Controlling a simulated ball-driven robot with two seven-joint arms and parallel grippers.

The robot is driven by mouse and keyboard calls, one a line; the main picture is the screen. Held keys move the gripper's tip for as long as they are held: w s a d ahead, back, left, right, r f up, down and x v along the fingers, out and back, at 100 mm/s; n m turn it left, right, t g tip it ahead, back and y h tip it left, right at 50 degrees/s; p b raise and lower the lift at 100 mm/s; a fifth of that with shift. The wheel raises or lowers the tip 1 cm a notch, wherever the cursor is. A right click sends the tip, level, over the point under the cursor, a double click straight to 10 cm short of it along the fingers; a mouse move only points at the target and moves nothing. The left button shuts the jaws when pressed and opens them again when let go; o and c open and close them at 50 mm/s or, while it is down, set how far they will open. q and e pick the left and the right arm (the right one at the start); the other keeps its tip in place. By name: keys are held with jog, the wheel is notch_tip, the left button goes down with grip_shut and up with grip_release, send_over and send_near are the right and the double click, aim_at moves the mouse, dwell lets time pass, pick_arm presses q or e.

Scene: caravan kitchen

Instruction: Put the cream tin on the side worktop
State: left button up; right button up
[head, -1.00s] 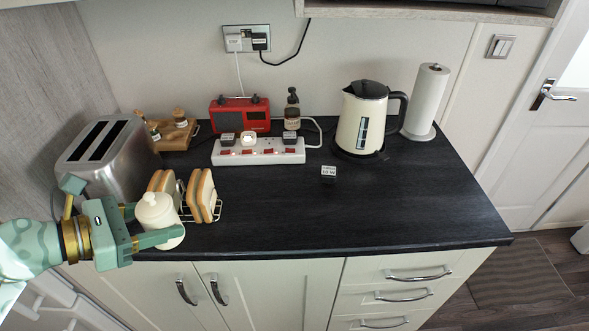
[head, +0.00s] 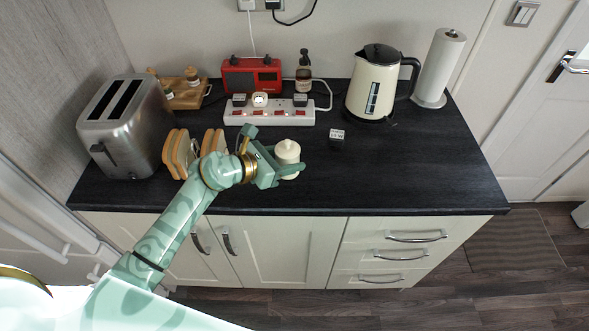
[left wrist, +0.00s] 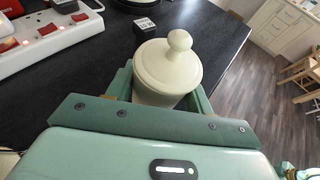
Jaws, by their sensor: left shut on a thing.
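The cream tin (head: 287,155) is a lidded canister with a round knob, held upright by my left gripper (head: 285,170) above or on the dark worktop (head: 400,185). I cannot tell whether its base touches the surface. In the left wrist view the tin (left wrist: 168,72) sits between the two fingers of my left gripper (left wrist: 165,95), its lower part hidden by the gripper body. My right gripper is in neither view.
A toast rack with bread (head: 180,150), partly behind my arm, and a steel toaster (head: 125,125) stand at the left. A white power strip (head: 270,115), red radio (head: 252,75), small black cube (head: 337,137), kettle (head: 372,85) and paper roll (head: 438,68) stand behind. The right front worktop is clear.

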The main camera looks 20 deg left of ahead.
pick_arm(q)
jog(key=w+f, duration=0.1)
jog(key=w+d+f, duration=0.1)
jog(key=shift+f+b, duration=0.35)
jog(key=shift+b, duration=0.05)
jog(key=shift+d+f+b, duration=0.1)
jog(key=shift+f+b, duration=0.45)
jog(key=shift+f, duration=1.05)
jog(key=shift+f, duration=0.1)
jog(key=o, duration=1)
jog(key=shift+s+r, duration=0.1)
jog(key=shift+r, duration=0.15)
jog(key=p+v, duration=0.1)
jog(key=v, duration=1)
jog(key=shift+s+p, duration=0.1)
jog(key=shift+p, duration=0.25)
jog(key=shift+s+a+r, duration=0.15)
jog(key=shift+s+a, duration=0.05)
jog(key=shift+a, duration=0.05)
